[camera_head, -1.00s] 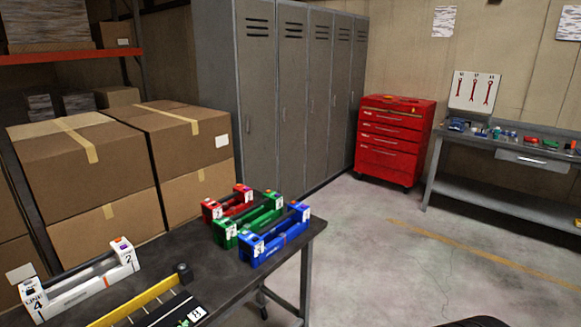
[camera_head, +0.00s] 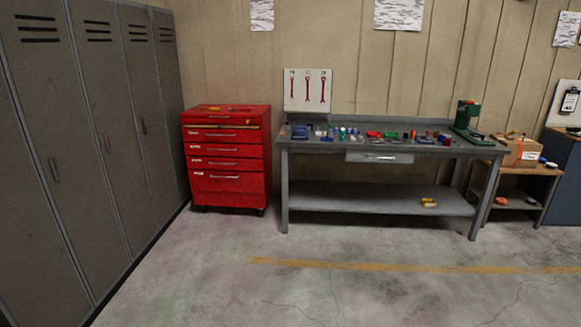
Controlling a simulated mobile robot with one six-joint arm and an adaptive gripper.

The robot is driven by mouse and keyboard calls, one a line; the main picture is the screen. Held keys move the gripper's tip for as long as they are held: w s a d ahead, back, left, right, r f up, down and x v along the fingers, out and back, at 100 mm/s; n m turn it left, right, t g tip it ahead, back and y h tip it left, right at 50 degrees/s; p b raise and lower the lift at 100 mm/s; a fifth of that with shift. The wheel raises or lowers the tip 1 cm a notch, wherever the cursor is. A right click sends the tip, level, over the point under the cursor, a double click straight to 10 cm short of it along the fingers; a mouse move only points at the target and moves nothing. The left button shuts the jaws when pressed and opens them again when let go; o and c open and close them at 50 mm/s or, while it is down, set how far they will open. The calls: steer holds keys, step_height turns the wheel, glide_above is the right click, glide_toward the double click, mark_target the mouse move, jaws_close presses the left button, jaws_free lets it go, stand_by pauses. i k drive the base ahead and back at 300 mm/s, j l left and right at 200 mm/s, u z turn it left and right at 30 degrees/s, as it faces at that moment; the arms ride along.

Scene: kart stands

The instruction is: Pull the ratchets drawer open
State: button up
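A red tool chest (camera_head: 228,160) on casters stands against the back wall, between the lockers and the workbench. It has several drawers with metal handles and small white labels on their left side. The labels are too small to read, so I cannot tell which drawer is the ratchets one. A pale strip under the chest's top drawer front may be a slight gap; I cannot tell. The lower drawers look shut. A few small tools lie on the chest's top. My gripper is not in view.
Grey lockers (camera_head: 95,135) line the left. A grey workbench (camera_head: 375,205) with a drawer (camera_head: 380,157) and many small parts stands right of the chest. A wooden side table (camera_head: 530,180) with a cardboard box (camera_head: 521,152) is farther right. The concrete floor (camera_head: 290,290) in front is clear.

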mark_target(191, 148)
steer(key=i+j+u, duration=0.1)
steer(key=i+u, duration=0.15)
steer(key=i, duration=0.25)
steer(key=i+u, duration=0.3)
steer(key=i, duration=0.25)
steer(key=i+l+u, duration=0.25)
steer(key=i, duration=0.25)
steer(key=i+l+u, duration=0.1)
steer(key=i+u, duration=0.2)
steer(key=i, duration=0.2)
steer(key=i+j, duration=0.2)
steer(key=i, duration=0.3)
steer(key=i+j+z, duration=0.1)
steer(key=i, duration=0.45)
steer(key=i+j, duration=0.25)
steer(key=i, duration=0.25)
steer(key=i+j+z, duration=0.15)
steer(key=i, duration=0.35)
steer(key=i+j, duration=0.35)
steer(key=i, duration=0.15)
steer(key=i+j+z, duration=0.2)
steer(key=i+j, duration=0.15)
steer(key=i+j+z, duration=0.2)
steer(key=j, duration=0.25)
steer(key=i, duration=0.1)
